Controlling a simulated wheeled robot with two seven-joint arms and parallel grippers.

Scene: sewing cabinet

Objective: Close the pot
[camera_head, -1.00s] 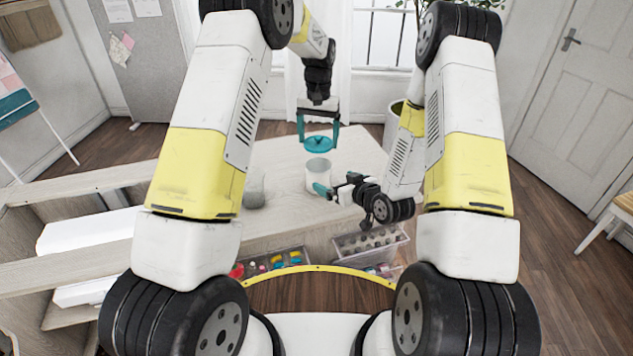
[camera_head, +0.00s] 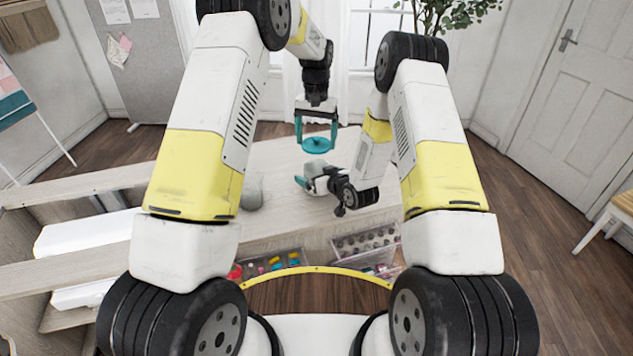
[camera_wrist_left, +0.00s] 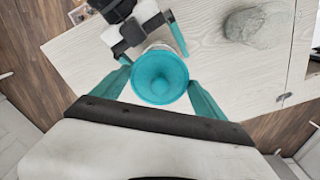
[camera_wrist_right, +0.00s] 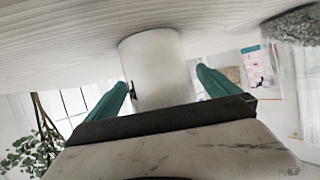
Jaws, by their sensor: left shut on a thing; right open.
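The teal lid (camera_head: 318,146) hangs level from my left gripper (camera_head: 317,138), which is shut on it. In the left wrist view the round lid (camera_wrist_left: 160,76) sits between the teal fingers, above the white pot (camera_wrist_left: 152,47), covering much of it. The pot (camera_head: 320,166) stands upright on the wooden table and is partly hidden by my right gripper (camera_head: 316,180). In the right wrist view the pot (camera_wrist_right: 152,65) lies between the open fingers of my right gripper (camera_wrist_right: 163,88); I cannot tell whether they touch it.
A grey container (camera_head: 252,190) stands on the table left of the pot. A clear box (camera_head: 366,241) and a bin of colored items (camera_head: 275,263) sit at the table's near side. Wooden shelves (camera_head: 85,182) are at left. The table around the pot is mostly clear.

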